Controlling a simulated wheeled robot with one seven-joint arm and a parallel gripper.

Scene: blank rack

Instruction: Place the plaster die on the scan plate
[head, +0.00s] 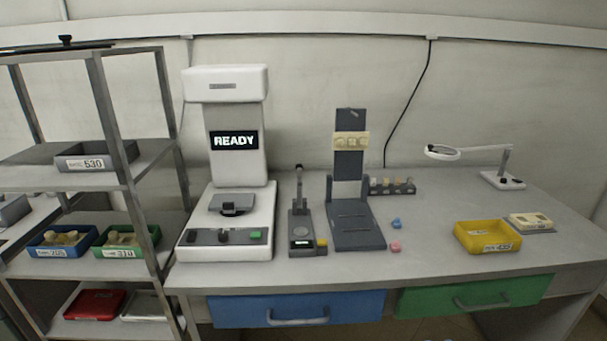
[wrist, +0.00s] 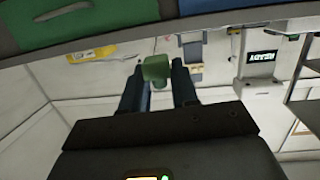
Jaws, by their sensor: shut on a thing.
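The white scanner (head: 237,130) stands at the left of the bench, its screen reading READY. What looks like its scan plate, a grey plate with a dark fixture (head: 232,207), sits on its base; nothing pale shows on it. My gripper (wrist: 157,82) shows only in the wrist view, shut on a small green stepped block (wrist: 157,68), which looks to be the plaster die. Both fingers touch its sides, and it is held clear of the bench. The scanner (wrist: 260,72) is upside down at the right of that view, apart from the gripper.
Right of the scanner stand a small grey device (head: 305,225) and a dark upright stand (head: 352,190). A yellow tray (head: 487,237) and a magnifier lamp (head: 498,178) are at the right. A shelf rack (head: 110,130) with bins borders the left.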

